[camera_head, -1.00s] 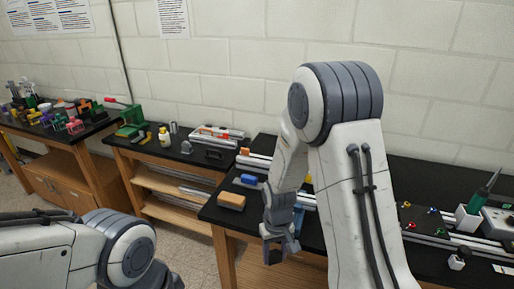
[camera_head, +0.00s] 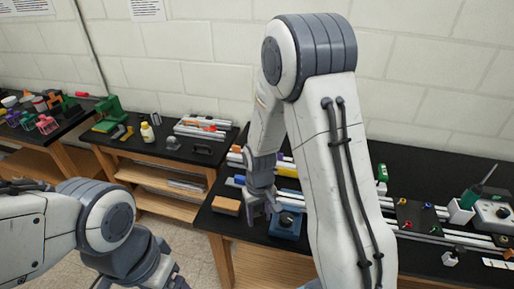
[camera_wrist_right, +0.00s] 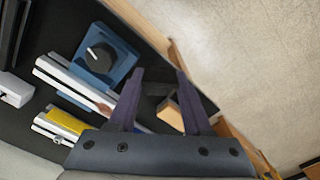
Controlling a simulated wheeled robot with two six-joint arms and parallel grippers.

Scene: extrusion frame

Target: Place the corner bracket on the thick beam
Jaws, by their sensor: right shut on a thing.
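My right gripper (camera_head: 262,212) hangs over the front edge area of the near black table, beside the blue box. In the right wrist view its two fingers (camera_wrist_right: 158,82) are shut on a small dark piece (camera_wrist_right: 157,89), which looks like the corner bracket; its shape is hard to make out against the black table. Pale beams lie on the table: a wide pale one (camera_wrist_right: 72,84) shows beside the blue box in the right wrist view, and it shows partly in the head view (camera_head: 291,203). I cannot tell surely which is the thick beam.
A blue box with a black knob (camera_head: 286,226) stands close beside the right gripper. A tan block (camera_head: 226,206) lies to the left near the table edge. A yellow piece (camera_wrist_right: 66,122) lies by another beam. Tool-covered tables (camera_head: 135,165) stand left.

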